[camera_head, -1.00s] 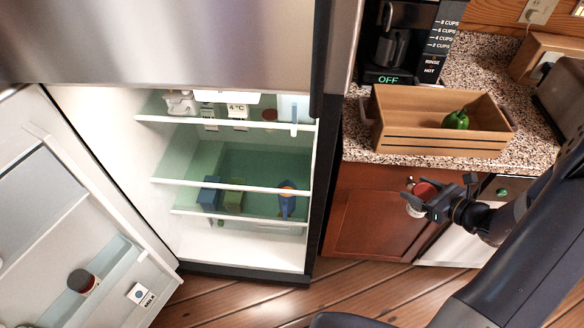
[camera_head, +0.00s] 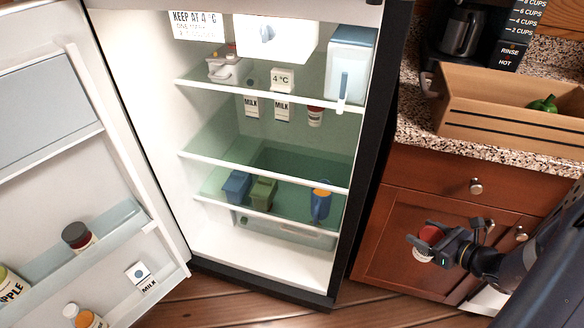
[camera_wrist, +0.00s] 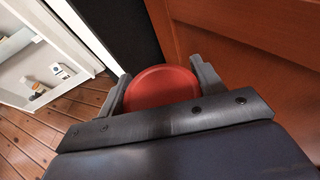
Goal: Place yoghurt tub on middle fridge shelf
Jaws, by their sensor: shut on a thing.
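My gripper (camera_head: 432,243) is shut on a tub with a red lid (camera_head: 430,235), which looks like the yoghurt tub. It is held in front of the red-brown cabinet, to the right of the fridge. In the wrist view the round red lid (camera_wrist: 162,87) sits between the two fingers. The fridge stands open. The upper shelf (camera_head: 270,95) and a lower shelf (camera_head: 240,210) are also in view.
The upper shelf holds a basket (camera_head: 222,66) and a blue-lidded container (camera_head: 350,65). The open door (camera_head: 75,140) blocks the left. A wooden crate (camera_head: 500,115) stands on the counter.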

